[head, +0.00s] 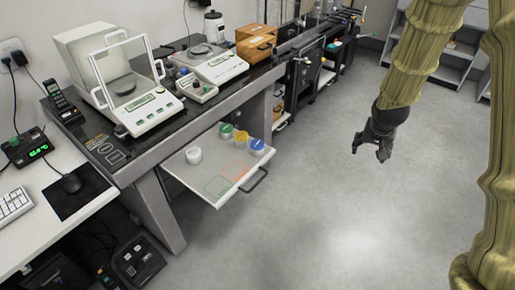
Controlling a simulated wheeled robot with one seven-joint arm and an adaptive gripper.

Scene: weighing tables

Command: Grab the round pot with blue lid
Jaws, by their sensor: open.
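The round pot with the blue lid (257,147) stands upright near the right edge of a white pull-out shelf (200,176) below the dark weighing table. A pot with a yellow lid (240,138) and a pot with a green lid (226,131) stand in a row to its left. A white pot (194,155) stands apart, further left. My gripper (371,150) hangs in free air over the floor, well to the right of the shelf. It is open and empty, touching nothing.
Balances (145,107) and a wooden box (256,43) stand on the dark table above the shelf. The shelf has a dark handle (254,181) at its front. The grey floor (330,200) between the shelf and my gripper is clear.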

